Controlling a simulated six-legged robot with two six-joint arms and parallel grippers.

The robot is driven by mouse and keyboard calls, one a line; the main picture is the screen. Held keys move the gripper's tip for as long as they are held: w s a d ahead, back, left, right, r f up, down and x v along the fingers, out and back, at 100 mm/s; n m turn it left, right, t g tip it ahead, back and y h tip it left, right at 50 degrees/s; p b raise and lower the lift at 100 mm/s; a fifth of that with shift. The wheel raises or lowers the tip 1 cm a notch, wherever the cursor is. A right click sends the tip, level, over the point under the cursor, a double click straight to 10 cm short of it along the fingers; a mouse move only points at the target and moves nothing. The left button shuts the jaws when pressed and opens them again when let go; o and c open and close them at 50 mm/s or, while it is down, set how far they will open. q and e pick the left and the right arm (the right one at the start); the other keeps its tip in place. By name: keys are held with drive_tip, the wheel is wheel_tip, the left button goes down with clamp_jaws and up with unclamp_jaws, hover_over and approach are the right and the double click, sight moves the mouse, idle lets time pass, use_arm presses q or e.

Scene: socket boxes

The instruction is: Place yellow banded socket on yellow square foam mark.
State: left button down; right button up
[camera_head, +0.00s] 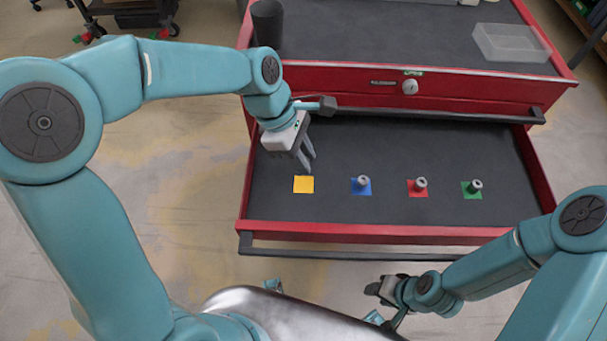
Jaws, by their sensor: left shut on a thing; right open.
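The yellow square foam mark (304,184) lies bare in the open drawer, at the left of a row of coloured marks. My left gripper (308,168) points down into the drawer, just above and behind the yellow mark. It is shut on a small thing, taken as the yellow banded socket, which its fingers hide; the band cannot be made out. My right gripper (374,288) is open and empty, low in front of the drawer and outside it.
Grey sockets stand on the blue (353,190), red (409,191) and green (467,192) marks to the right. The red drawer (400,233) has a dark front handle bar (340,252). A dark cup (267,22) and a clear tray (510,44) stand on the cabinet top.

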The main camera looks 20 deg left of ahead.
use_arm(q)
wheel_tip(320, 180, down, 7)
drive_tip(key=shift+r+b, duration=0.2)
drive_tip(key=shift+b, duration=0.5)
drive_tip(key=shift+f, duration=0.15)
drive_tip(key=c, duration=0.9)
unclamp_jaws()
drive_tip(key=shift+c, duration=0.2)
